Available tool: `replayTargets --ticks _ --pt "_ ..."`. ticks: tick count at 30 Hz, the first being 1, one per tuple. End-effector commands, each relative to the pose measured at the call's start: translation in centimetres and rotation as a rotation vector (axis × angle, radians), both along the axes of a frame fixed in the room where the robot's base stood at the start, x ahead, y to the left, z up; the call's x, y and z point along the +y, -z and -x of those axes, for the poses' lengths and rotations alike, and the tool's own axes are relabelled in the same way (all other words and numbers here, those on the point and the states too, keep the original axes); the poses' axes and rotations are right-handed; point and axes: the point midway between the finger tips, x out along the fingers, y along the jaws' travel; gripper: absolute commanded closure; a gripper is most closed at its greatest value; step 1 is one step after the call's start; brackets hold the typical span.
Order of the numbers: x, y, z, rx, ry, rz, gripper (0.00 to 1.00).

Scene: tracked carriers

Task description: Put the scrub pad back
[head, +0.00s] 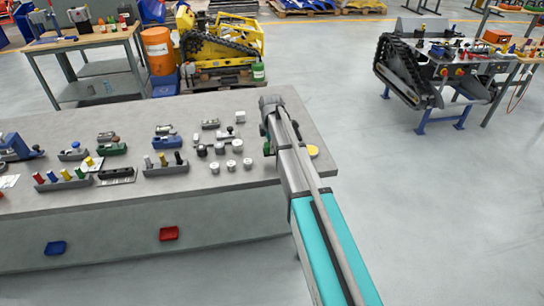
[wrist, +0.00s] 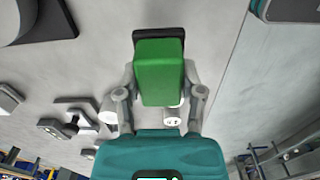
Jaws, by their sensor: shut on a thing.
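The scrub pad (wrist: 160,75), a green block with a dark end, sits between the fingers of my gripper (wrist: 160,88) in the wrist view. My gripper is shut on it from both sides. The grey table top shows beyond the pad; whether the pad touches it I cannot tell. In the head view my arm reaches over the right end of the grey table (head: 230,190) and hides most of the gripper and pad. The place where the pad belongs cannot be made out.
Several grey-white round pieces (head: 232,166) stand just left of my arm. A yellow disc (head: 313,151) lies right of it, near the table's right edge. Racks with coloured pegs (head: 62,179) and small blocks fill the table's left.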

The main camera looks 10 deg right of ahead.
Motion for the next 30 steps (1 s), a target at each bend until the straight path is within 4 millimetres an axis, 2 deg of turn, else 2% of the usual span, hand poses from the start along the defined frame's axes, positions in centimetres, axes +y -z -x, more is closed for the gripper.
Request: replayTargets --ticks 14,19,30 --pt "0.0 0.3 -0.3 0.0 0.001 0.0 0.88" --pt "0.0 1.5 -1.1 0.0 0.001 0.0 0.88" --pt "0.0 4.1 -0.9 0.0 0.001 0.0 0.88"
